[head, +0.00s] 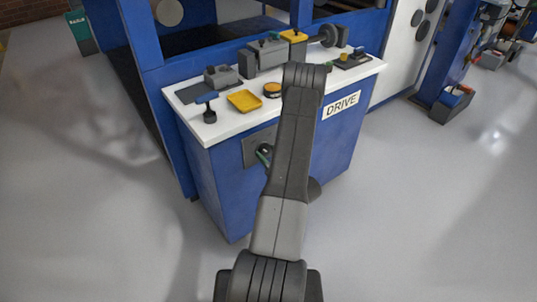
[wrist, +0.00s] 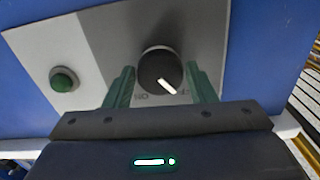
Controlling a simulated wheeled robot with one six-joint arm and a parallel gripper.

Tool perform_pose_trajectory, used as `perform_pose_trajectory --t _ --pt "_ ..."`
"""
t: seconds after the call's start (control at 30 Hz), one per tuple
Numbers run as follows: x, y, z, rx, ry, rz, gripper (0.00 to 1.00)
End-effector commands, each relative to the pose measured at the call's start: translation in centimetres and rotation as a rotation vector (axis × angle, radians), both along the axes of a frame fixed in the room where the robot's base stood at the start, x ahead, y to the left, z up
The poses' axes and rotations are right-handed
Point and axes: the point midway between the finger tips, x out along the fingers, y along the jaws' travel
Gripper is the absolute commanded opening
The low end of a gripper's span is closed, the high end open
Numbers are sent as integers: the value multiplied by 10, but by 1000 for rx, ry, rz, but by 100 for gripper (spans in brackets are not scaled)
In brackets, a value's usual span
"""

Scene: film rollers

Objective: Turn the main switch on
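The main switch is a round black knob (wrist: 158,66) with a white pointer line, on a grey and white panel. The pointer slants toward the lower right in the wrist view. My gripper (wrist: 160,85) is open, with one green finger on each side of the knob. Small gaps show; I cannot tell whether a finger touches. In the head view the panel (head: 252,150) is on the front of the blue cabinet, and my arm hides the knob.
A green push button (wrist: 64,79) is left of the knob in the wrist view. Above the panel, the white worktop (head: 222,127) holds a yellow tray (head: 244,101), a black knob-like part and grey blocks. The floor around the cabinet is clear.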

Motion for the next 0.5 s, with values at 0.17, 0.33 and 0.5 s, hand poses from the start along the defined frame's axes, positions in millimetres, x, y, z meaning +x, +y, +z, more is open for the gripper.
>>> perform_pose_trajectory --t 0.17,0.33,0.5 --pt "0 0 0 0 0 0 23" --pt "0 0 0 8 6 0 23" --pt "0 0 -2 48 35 0 23"
